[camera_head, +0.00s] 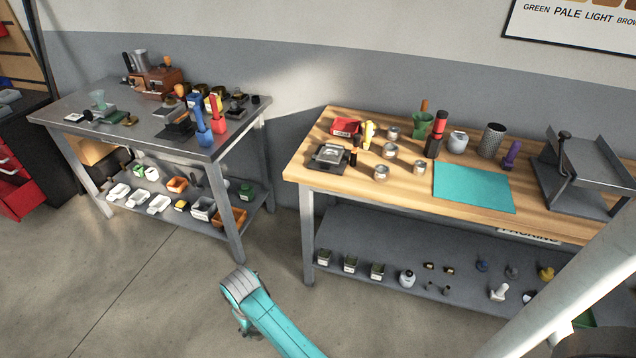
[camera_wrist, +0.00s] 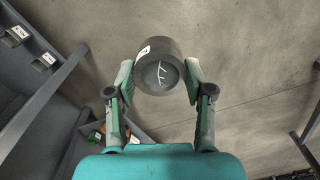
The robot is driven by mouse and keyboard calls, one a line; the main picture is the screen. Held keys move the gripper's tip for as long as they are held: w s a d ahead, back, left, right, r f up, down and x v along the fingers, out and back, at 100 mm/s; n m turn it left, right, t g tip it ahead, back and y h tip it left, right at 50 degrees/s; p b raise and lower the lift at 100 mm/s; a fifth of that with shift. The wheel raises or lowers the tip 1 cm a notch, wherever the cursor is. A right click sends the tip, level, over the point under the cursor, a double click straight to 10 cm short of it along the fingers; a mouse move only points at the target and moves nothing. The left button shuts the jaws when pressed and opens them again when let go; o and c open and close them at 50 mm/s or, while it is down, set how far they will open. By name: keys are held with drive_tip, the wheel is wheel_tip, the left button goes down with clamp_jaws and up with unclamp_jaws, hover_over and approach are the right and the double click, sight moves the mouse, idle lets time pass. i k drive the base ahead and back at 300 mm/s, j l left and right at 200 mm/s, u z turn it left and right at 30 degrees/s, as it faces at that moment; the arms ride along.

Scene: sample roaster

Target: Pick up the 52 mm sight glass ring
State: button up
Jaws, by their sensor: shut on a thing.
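A dark grey round ring (camera_wrist: 157,52), with a dark glassy face bearing pale marks, is held between the fingertips of my gripper (camera_wrist: 159,77) in the wrist view. It looks like the sight glass ring; a small white label shows on its side, too small to read, so I cannot confirm the 52 mm size. One finger presses on each side of it. It hangs over open floor, clear of any surface. In the head view my arm is low in front of the gap between the two benches, and the gripper and ring are hidden there.
The packing bench (camera_head: 310,172) stands at right, with a teal mat (camera_head: 474,187) and tins on top, labelled bins on its lower shelf (camera_head: 345,235). A steel bench (camera_head: 75,97) with a loaded lower shelf stands at left. Concrete floor (camera_head: 130,290) in front is free.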

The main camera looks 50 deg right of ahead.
sight(380, 172)
drive_tip(key=i+j+z, duration=0.15)
drive_tip(key=i, duration=0.3)
drive_tip(key=i+j+z, duration=0.15)
drive_tip(key=i, duration=0.25)
drive_tip(key=i+j+z, duration=0.15)
drive_tip(key=i, duration=0.25)
